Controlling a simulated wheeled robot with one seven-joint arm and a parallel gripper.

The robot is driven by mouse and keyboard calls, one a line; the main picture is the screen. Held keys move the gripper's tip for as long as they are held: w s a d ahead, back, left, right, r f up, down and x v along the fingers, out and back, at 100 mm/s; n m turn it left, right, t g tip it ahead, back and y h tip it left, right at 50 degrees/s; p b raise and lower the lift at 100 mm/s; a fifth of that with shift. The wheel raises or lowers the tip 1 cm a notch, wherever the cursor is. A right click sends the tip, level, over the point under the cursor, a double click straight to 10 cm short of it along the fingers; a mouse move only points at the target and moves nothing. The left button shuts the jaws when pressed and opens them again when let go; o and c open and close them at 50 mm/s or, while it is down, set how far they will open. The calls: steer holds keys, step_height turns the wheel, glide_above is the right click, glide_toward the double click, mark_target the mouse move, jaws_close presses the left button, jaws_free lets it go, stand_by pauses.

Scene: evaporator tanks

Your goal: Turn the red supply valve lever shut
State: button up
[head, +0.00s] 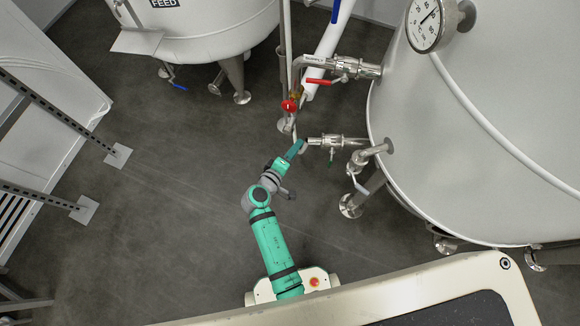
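The red lever (319,81) sits on a valve on the upper metal pipe (368,70) that enters the large tank from the left. The lever points left and lies roughly along the pipe. My arm reaches up from the bottom, and my gripper (299,146) is below the lever, apart from it, beside the left end of a lower pipe and valve. The fingers are small and seen from above, so I cannot tell whether they are open or shut, or whether they touch the lower pipe.
A red round part (289,105) on a brass fitting is left of the lever. A lower valve (332,141) with a small green handle is right of my gripper. The large tank (480,130) fills the right side. A feed tank (210,25) stands upper left. Floor left of my arm is clear.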

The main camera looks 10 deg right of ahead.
steer(key=s+a+f+y, duration=0.3)
steer(key=s+y, duration=0.1)
steer(key=s, duration=0.4)
steer(key=shift+s+t, duration=0.3)
steer(key=shift+a, duration=0.1)
steer(key=shift+c, duration=0.6)
